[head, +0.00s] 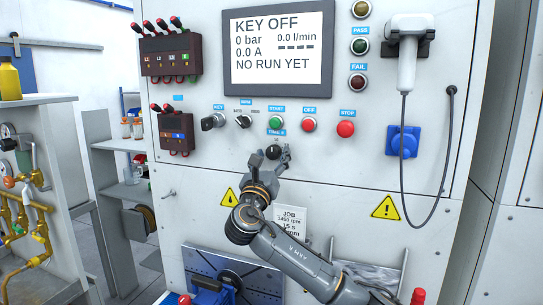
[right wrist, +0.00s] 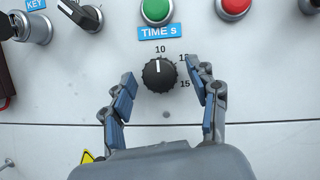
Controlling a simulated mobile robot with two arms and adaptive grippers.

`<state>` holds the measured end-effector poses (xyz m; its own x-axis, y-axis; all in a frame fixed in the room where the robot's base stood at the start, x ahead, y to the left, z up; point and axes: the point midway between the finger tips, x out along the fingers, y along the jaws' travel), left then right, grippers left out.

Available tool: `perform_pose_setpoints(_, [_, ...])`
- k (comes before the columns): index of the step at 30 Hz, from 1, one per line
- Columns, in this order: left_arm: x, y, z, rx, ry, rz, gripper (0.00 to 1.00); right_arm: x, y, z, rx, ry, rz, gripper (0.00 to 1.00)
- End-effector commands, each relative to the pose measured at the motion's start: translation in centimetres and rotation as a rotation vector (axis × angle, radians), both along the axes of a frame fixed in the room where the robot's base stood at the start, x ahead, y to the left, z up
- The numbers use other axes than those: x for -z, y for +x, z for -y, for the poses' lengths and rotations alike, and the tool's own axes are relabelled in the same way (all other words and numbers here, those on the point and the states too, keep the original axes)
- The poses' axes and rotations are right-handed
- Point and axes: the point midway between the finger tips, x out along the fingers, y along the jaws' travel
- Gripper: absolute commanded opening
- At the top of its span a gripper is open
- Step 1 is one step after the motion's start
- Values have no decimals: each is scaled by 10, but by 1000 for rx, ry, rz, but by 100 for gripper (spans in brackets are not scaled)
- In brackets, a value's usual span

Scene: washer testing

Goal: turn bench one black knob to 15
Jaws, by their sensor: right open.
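The black knob (right wrist: 159,75) sits under the blue "TIME s" label (right wrist: 158,32) on the white panel; it also shows in the head view (head: 273,152). Its white pointer line points up, at 10. The 15 mark (right wrist: 185,84) is at its lower right, and a mark at upper right is partly hidden by a finger. My right gripper (head: 268,156) is open, with its fingers on either side of the knob; it also shows in the right wrist view (right wrist: 160,76). Gaps are visible between fingers and knob. My left gripper is not in view.
The green start button (head: 275,122) is just above the knob. The red off button (head: 309,124), red stop button (head: 345,129) and key switch (head: 212,121) are nearby. The screen (head: 279,48) reads KEY OFF. A job card (head: 291,222) is below, beside my right arm.

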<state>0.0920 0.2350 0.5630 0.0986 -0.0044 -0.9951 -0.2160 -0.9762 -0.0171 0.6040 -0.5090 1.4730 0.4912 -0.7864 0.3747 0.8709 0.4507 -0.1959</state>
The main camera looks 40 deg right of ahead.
Motion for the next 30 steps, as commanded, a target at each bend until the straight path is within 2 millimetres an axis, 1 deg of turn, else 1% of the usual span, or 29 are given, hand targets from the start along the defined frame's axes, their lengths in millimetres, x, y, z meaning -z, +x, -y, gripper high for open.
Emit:
perform_pose_setpoints(2, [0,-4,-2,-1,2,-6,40,0,0,0,0,0,0,60])
perform_pose_setpoints(5, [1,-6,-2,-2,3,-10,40,0,0,0,0,0,0,41])
perform_pose_setpoints(6, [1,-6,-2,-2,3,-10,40,0,0,0,0,0,0,33])
perform_pose_setpoints(10, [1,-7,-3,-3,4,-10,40,0,0,0,0,0,0,7])
perform_pose_setpoints(11, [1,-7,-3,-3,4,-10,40,0,0,0,0,0,0,5])
perform_pose_setpoints(20, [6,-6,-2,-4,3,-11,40,2,0,-1,-1,20,37,5])
perform_pose_setpoints(26, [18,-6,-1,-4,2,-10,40,3,1,-2,-2,70,133,5])
perform_pose_setpoints(30, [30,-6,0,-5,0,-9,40,4,2,-2,-1,125,236,5])
